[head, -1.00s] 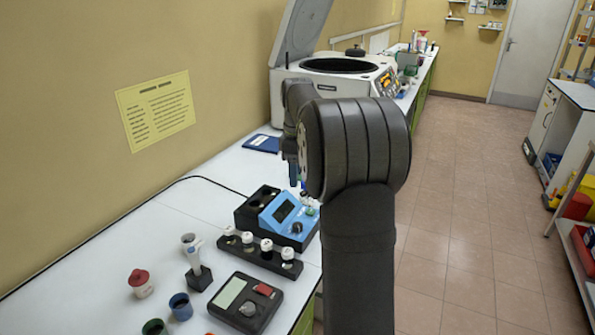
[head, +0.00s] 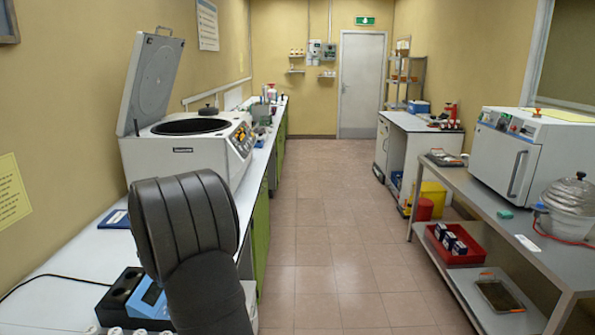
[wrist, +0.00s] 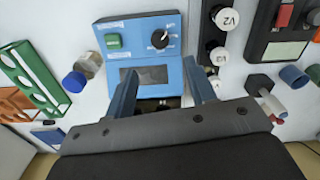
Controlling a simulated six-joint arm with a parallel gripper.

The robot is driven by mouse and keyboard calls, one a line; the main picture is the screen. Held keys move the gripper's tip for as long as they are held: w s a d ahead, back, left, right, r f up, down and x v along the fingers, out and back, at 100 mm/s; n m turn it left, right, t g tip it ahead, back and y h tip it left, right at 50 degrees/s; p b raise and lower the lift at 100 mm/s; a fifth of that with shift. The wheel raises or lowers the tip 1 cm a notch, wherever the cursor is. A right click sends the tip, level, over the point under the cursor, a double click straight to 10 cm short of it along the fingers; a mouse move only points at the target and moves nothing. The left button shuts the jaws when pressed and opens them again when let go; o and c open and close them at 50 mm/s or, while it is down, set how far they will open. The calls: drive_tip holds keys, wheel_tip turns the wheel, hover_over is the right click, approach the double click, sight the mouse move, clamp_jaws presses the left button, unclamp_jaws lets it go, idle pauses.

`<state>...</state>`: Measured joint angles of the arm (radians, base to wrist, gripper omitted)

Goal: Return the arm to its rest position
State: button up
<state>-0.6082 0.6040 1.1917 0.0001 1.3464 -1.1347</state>
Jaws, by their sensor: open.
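My gripper (wrist: 160,92) is open and empty in the wrist view, its two blue fingers apart. Beyond the fingers lies the blue instrument (wrist: 140,48) with a dark screen, a green button and a black knob. How far the fingers are from it is hard to tell. In the head view my dark arm rises at the lower left and hides my gripper. The blue instrument (head: 152,296) shows partly beside my arm.
The wrist view shows a rack of white-capped vials (wrist: 222,17), a green rack (wrist: 32,78) and a blue-capped jar (wrist: 75,82). In the head view an open centrifuge (head: 190,150) stands on the left bench. The aisle floor (head: 335,230) is clear; a steel shelf (head: 500,215) stands right.

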wheel_tip(320, 180, down, 10)
drive_tip(key=shift+f, duration=0.2)
drive_tip(key=shift+r, duration=0.1)
idle(0.3)
